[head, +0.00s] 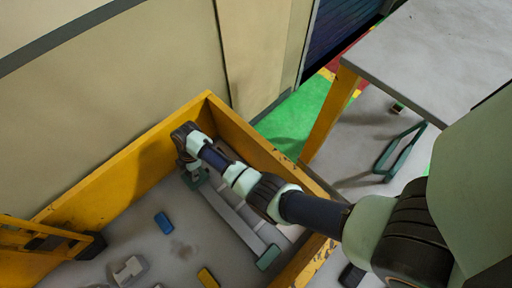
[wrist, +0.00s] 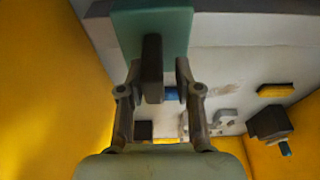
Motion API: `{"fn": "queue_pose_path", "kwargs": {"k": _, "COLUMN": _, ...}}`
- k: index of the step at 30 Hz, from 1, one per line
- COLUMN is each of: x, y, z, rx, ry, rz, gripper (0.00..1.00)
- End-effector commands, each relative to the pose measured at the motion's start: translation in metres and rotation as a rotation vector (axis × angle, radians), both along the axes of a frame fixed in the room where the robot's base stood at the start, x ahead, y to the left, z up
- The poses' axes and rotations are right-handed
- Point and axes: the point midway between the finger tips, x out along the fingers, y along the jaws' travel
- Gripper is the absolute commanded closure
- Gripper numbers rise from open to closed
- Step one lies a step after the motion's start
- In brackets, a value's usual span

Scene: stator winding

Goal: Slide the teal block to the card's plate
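A teal block (wrist: 176,28) with a dark upright handle (wrist: 152,68) fills the top of the wrist view. In the head view the teal block (head: 200,181) shows partly under my gripper (head: 193,170), at the upper end of a pale grey rail (head: 233,217). In the wrist view my gripper (wrist: 158,70) is open, one finger on each side of the handle, with a visible gap on the right. A teal plate (head: 268,257) lies at the rail's lower end. I see no card, and I cannot tell whether this is the card's plate.
Yellow walls (head: 120,182) enclose the grey-floored bin. On its floor are a blue block (head: 163,222), a yellow block (head: 207,278) and a grey part (head: 128,270). A yellow frame with a dark end (head: 90,246) stands at left. A grey table (head: 435,50) stands outside.

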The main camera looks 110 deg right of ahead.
Motion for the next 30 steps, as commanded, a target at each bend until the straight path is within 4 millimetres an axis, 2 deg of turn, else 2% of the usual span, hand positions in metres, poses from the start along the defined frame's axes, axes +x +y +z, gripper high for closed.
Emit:
{"fn": "queue_pose_path", "kwargs": {"k": 1, "x": -0.003, "y": 0.006, "z": 0.005, "rx": 0.005, "ry": 0.003, "rz": 0.001, "gripper": 0.71}}
{"fn": "queue_pose_path", "kwargs": {"k": 30, "x": -0.049, "y": 0.091, "z": 0.002, "rx": 0.005, "ry": 0.004, "rz": 0.002, "gripper": 0.71}}
